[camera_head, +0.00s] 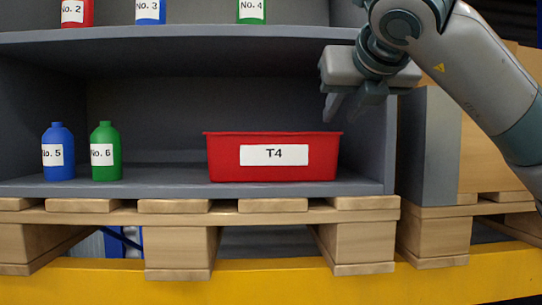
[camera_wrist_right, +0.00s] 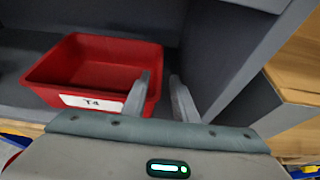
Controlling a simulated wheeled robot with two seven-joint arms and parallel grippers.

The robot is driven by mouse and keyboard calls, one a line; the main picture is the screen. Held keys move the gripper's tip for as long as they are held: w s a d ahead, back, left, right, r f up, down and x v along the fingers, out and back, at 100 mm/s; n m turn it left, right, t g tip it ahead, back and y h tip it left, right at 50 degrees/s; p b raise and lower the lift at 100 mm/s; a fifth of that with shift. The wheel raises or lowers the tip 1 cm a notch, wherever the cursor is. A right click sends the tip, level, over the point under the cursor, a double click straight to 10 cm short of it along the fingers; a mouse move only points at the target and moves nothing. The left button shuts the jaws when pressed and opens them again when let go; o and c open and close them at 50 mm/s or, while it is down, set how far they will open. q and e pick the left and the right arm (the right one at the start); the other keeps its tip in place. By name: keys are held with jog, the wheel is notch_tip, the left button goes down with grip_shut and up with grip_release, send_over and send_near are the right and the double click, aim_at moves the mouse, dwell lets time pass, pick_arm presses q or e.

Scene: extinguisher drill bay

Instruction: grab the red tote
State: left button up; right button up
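The red tote (camera_head: 222,158) with a white "T4" label stands upright on the lower shelf of a grey shelf unit. In the right wrist view the tote (camera_wrist_right: 52,72) shows from above, open-topped, and its inside looks empty. My right gripper (camera_head: 345,112) is above and in front of the tote's right end. Its two fingers (camera_wrist_right: 163,97) are apart with nothing between them. In the wrist view the left finger overlaps the tote's right front corner; I cannot tell whether it touches. My left gripper is not in either view.
A blue bottle (camera_head: 58,168) No. 5 and a green bottle (camera_head: 106,168) No. 6 stand left of the tote. The upper shelf (camera_head: 200,36) holds several bottles above. The shelf's right wall (camera_head: 386,140) is close beside the tote. Wooden pallets (camera_head: 180,240) lie beneath.

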jog(key=p+x, duration=0.2)
jog(key=x, duration=0.3)
jog(key=shift+w+f, duration=0.1)
jog(key=shift+w, duration=0.05)
jog(key=p+x, duration=0.2)
jog(key=p, duration=0.1)
jog(key=shift+w+a, duration=0.1)
jog(key=shift+w, duration=0.05)
jog(key=shift+p+x, duration=0.6)
jog(key=shift+x, duration=0.35)
jog(key=shift+w+f, duration=0.4)
jog(key=shift+f, duration=0.05)
